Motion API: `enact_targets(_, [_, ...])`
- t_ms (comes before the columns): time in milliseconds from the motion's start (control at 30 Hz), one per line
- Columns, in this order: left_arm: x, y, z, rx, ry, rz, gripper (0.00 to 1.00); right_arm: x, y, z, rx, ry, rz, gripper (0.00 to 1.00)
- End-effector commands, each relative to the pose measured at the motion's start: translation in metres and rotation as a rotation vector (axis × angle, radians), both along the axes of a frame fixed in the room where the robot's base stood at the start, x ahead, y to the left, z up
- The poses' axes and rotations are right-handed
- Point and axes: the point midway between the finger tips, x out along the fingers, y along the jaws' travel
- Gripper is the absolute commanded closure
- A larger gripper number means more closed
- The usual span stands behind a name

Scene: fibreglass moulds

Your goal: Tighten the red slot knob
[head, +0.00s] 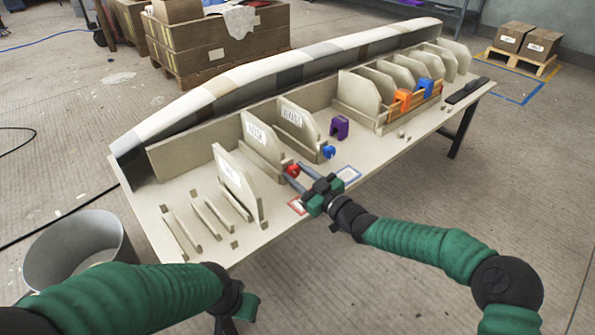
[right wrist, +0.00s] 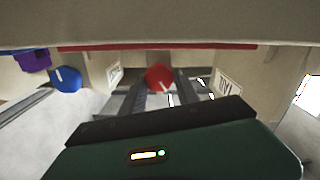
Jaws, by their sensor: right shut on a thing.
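The red slot knob (head: 292,171) sits near the middle of the table, by the labelled upright panels. It also shows in the right wrist view (right wrist: 159,77), with a pale slot line on its face. My right gripper (head: 298,174) reaches over the table's front edge and is shut on the red knob, one finger on each side. My left gripper (head: 246,304) is low in the head view, in front of the table's near left edge; its fingers do not show clearly.
A blue knob (head: 328,152) and a purple clamp (head: 340,127) stand right of the red knob. A wooden box (head: 385,119) holds orange and blue clamps. Upright panels (head: 237,185) stand close on the left. A long mould (head: 270,75) runs along the back. A grey bin (head: 75,245) stands left.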

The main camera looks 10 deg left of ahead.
Motion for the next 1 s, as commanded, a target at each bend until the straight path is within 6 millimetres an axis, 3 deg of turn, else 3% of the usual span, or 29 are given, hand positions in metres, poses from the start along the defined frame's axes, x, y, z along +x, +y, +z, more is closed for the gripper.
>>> enact_targets(100, [0.000,0.000,0.022,0.000,0.000,0.000,0.64,0.000,0.000,0.005,0.041,0.060,0.001,1.00])
enact_targets(400, [0.000,0.000,0.054,0.000,0.000,0.000,0.64,0.001,-0.001,0.004,0.181,0.237,0.000,1.00])
enact_targets(1000, [0.000,0.000,0.072,0.000,0.000,0.000,0.64,0.003,-0.002,-0.001,0.327,0.422,-0.001,1.00])
